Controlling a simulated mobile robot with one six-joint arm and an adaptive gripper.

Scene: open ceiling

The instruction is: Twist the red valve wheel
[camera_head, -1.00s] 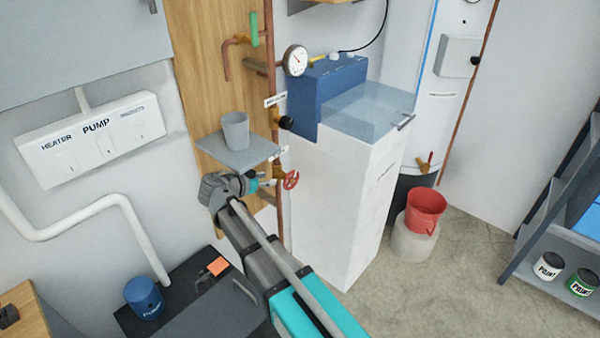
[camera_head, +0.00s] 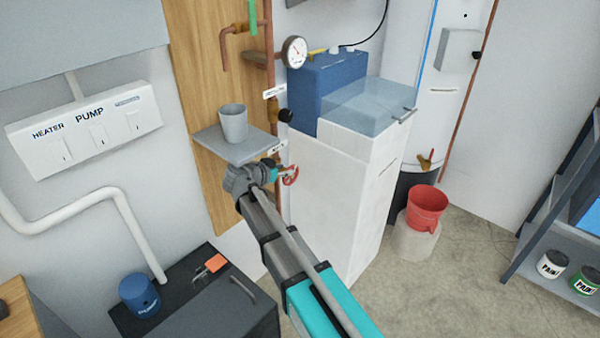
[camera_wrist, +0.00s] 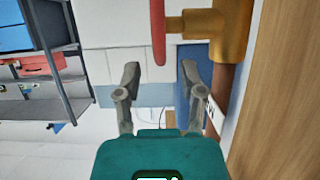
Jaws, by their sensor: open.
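The red valve wheel (camera_head: 291,176) sits on the copper pipe below the small grey shelf in the head view, partly hidden by my gripper (camera_head: 279,174). My gripper (camera_wrist: 160,72) is open and empty.
A grey cup (camera_head: 233,123) stands on the grey shelf (camera_head: 215,143) just above my wrist. A white cabinet (camera_head: 340,200) with a blue box (camera_head: 325,88) stands right of the pipe. A red bucket (camera_head: 426,208) is farther right. The wooden panel (camera_head: 205,60) lies behind the pipes.

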